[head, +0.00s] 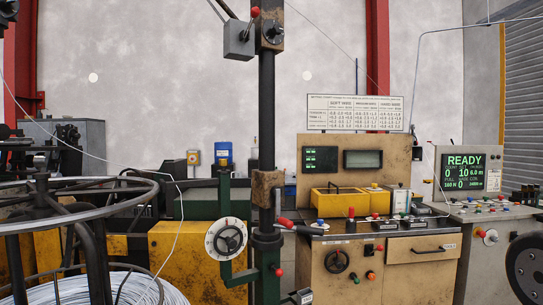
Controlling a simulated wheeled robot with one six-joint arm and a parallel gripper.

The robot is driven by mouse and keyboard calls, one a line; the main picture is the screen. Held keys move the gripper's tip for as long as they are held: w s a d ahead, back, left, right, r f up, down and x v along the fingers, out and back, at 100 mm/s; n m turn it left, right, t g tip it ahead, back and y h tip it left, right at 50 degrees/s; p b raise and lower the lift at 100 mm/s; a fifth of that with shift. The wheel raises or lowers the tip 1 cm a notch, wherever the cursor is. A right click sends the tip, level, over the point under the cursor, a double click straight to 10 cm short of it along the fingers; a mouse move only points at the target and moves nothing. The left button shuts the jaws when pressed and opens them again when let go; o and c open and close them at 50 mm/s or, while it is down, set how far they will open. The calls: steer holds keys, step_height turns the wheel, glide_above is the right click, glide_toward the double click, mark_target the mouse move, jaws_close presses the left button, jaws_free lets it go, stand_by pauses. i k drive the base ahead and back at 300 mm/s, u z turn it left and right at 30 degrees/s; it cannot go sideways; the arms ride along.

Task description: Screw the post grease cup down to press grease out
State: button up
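A dark upright post (266,120) stands near the middle of the head view and runs out of the top of the picture. A worn brown block (267,187) is clamped around it at mid height, with a black collar (267,238) lower down. I cannot tell for sure which part on the post is the grease cup; none is clearly distinct at this size. A round white dial with a black handwheel (227,238) sits on a green bracket left of the post. My gripper is not in view.
A grey box (238,40) and red-knobbed lever are high on the post. A red-handled lever (298,227) juts right, towards the beige control cabinet (378,262). A screen (463,173) reads READY. A large wire reel (75,225) fills the lower left; a black wheel (527,270) is lower right.

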mark_target(222, 162)
steer(key=z, duration=0.45)
steer(key=i, duration=1.5)
steer(key=u, duration=1.1)
steer(key=i, duration=0.7)
steer(key=u, duration=0.7)
